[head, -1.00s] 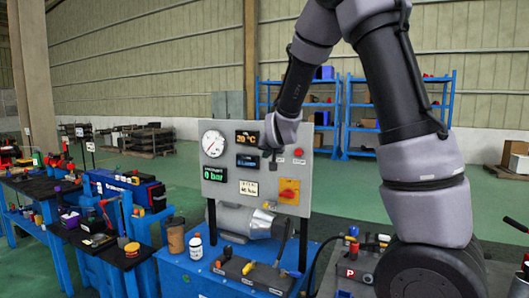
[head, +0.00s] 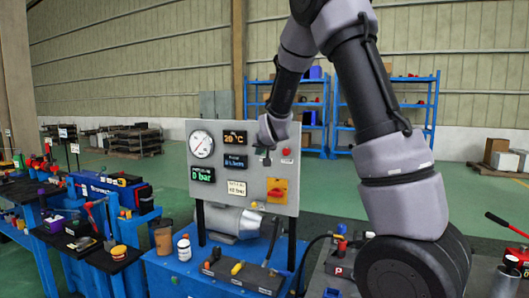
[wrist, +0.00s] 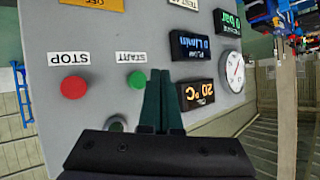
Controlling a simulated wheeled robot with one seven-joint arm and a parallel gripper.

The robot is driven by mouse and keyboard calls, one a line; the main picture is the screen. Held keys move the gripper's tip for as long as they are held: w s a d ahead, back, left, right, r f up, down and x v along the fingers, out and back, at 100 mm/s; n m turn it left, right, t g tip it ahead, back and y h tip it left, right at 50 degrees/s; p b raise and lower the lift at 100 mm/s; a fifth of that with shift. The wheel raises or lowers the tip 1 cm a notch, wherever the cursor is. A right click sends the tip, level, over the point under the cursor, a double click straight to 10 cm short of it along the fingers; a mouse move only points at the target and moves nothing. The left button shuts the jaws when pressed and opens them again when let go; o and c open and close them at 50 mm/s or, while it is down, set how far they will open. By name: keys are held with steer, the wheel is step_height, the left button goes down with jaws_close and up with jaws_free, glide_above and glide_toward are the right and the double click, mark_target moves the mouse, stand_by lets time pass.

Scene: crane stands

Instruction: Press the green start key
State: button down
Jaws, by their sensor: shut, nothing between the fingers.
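The green start key (wrist: 136,80) is a round button on the grey control panel (wrist: 100,30), under a START label that appears upside down in the wrist view. My gripper (wrist: 161,76) is shut and empty, its dark fingers just right of the key in that view. I cannot tell whether the fingertips touch the panel. In the head view my gripper (head: 266,161) is in front of the panel (head: 210,180) and hides the key. The red stop button (wrist: 74,86) is left of the key in the wrist view and also shows in the head view (head: 286,151).
The panel carries a round gauge (head: 202,144), lit displays (head: 235,138) and a red-and-yellow rotary switch (head: 277,191). A round dark-rimmed fitting (wrist: 117,123) is partly hidden behind my gripper.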

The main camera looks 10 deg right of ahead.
steer(key=shift+w+d, duration=0.8)
steer(key=shift+w, duration=0.25)
steer(key=shift+w+d, duration=0.1)
stand_by(1.3)
steer(key=shift+w+d, duration=0.15)
steer(key=shift+w, duration=0.1)
steer(key=shift+w+d, duration=0.3)
steer(key=shift+w, duration=0.1)
stand_by(1.0)
steer(key=shift+a, duration=0.1)
steer(key=shift+s+a, duration=0.4)
steer(key=shift+s, duration=0.35)
steer(key=shift+a, duration=0.1)
steer(key=s+a, duration=0.1)
steer(key=s, duration=0.1)
steer(key=s+a, duration=0.1)
steer(key=s, duration=0.1)
steer(key=shift+a, duration=0.4)
